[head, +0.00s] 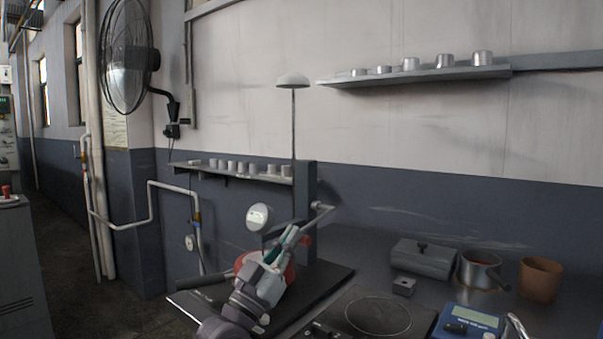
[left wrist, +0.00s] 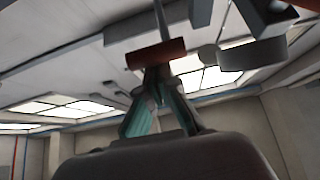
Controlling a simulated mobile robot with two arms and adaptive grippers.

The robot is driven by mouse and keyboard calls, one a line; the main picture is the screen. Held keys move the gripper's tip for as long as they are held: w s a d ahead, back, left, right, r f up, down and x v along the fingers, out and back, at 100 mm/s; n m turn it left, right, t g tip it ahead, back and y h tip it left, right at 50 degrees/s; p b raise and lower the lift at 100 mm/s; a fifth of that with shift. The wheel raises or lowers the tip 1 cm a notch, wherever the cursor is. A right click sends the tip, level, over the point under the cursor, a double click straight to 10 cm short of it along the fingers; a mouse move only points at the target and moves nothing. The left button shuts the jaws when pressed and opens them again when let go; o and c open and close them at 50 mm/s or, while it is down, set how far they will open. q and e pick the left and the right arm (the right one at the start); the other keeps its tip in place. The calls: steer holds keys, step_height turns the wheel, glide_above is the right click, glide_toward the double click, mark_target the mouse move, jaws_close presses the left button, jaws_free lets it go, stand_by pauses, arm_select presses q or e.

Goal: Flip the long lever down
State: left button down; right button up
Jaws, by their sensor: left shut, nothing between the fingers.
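A grey stand (head: 305,200) rises from a black base plate (head: 335,275). A long thin upright rod with a pale domed cap (head: 293,82) stands at it; I cannot tell for certain whether this is the long lever. A light bar (head: 320,212) sticks out at the stand's right side. My left gripper (head: 292,236) is shut and empty, in front of the stand and below the rod. In the left wrist view its fingertips (left wrist: 158,72) are just under a reddish-brown cylinder (left wrist: 156,53); contact is unclear. My right gripper is not in view.
A round white gauge (head: 258,216) is left of the stand. A red item (head: 285,270) is partly hidden behind my left gripper. A hotplate (head: 378,317), grey box (head: 423,258), metal pot (head: 478,270), brown pot (head: 540,280) and blue device (head: 468,322) stand to the right.

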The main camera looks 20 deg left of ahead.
arm_select(q)
step_height(320, 180, up, 10)
stand_by(0.6)
stand_by(0.4)
